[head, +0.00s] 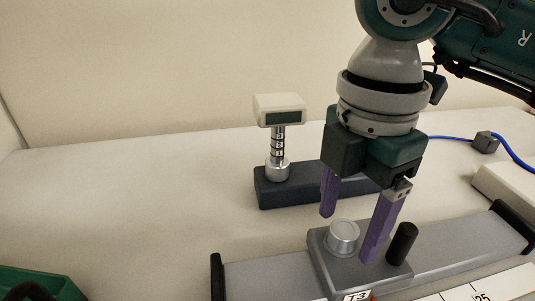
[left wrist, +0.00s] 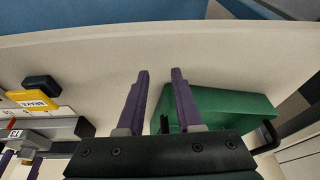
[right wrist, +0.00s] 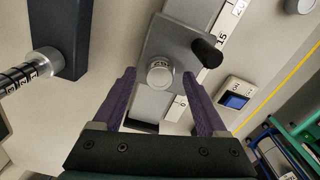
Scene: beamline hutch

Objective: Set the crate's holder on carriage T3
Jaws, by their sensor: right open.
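Carriage T3 (head: 325,262), a grey block with a T3 label and a black knob (head: 403,242), sits on the rail. A short silver round piece, seemingly the holder (head: 342,236), stands upright on its top. My right gripper (head: 348,238) is open above the carriage. In the right wrist view the silver piece (right wrist: 160,74) shows between its two fingertips, with gaps at both sides. The green crate (head: 40,283) is cut off at the lower left; it also shows in the left wrist view (left wrist: 235,105), its inside hidden. My left gripper (left wrist: 160,73) is open and empty beside the crate.
A white display head (head: 279,108) on a banded stem stands on a dark block (head: 285,195) behind the carriage. The rail (head: 265,278) has black end stops. A blue cable (head: 455,138) lies at the back right.

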